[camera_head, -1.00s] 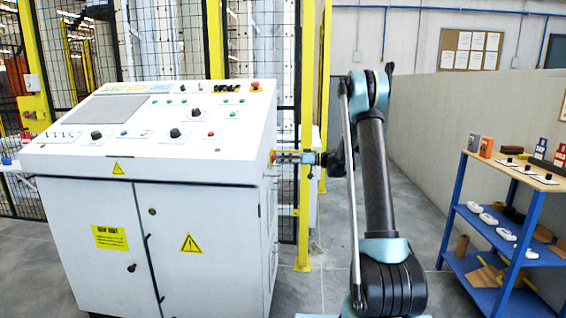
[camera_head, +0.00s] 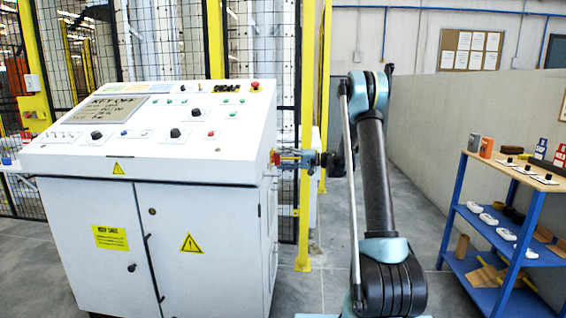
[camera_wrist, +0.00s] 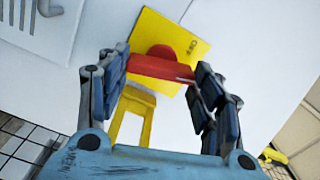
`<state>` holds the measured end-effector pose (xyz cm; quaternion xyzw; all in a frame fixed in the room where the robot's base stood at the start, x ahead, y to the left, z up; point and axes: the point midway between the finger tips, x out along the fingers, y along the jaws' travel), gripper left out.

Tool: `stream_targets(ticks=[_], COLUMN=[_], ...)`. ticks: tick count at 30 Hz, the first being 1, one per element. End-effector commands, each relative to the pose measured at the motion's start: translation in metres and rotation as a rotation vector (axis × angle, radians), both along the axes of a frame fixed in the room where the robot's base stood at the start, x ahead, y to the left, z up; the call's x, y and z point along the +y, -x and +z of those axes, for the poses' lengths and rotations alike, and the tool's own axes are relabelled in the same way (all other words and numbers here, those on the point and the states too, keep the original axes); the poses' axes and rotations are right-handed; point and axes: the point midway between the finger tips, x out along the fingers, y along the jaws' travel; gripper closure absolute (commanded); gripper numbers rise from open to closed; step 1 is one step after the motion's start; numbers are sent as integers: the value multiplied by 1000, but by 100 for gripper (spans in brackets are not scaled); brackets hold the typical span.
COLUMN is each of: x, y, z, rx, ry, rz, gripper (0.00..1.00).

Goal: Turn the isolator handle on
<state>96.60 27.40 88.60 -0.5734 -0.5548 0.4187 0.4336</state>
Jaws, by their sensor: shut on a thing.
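The red isolator handle (camera_wrist: 160,70) is a bar with a round hub on a yellow plate (camera_wrist: 196,45) on the console's right side. In the wrist view the bar lies across the picture, tilted slightly down to the right. My gripper (camera_wrist: 162,75) is shut on the bar, one finger at each end. In the head view my gripper (camera_head: 295,157) is at the console's side, and the handle (camera_head: 275,157) shows as a small red patch at its tip. The plate's small dark lettering is too blurred to read surely.
The white control console (camera_head: 205,215) has a lettered screen (camera_head: 111,109) that appears to read "KEY OFF". A yellow post (camera_head: 305,210) and mesh fence stand close behind my gripper. A blue shelf rack (camera_head: 532,225) with parts is at the right. Floor between is clear.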

Motion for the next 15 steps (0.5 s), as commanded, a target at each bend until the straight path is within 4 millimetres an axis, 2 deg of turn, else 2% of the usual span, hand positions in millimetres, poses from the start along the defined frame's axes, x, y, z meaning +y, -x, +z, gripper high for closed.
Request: stream_targets(ticks=[6, 15], x=[-2, -2], y=[-3, -3], z=[-1, -2], rx=[150, 266], ry=[-4, -8], rz=[-7, -7], gripper=[64, 64])
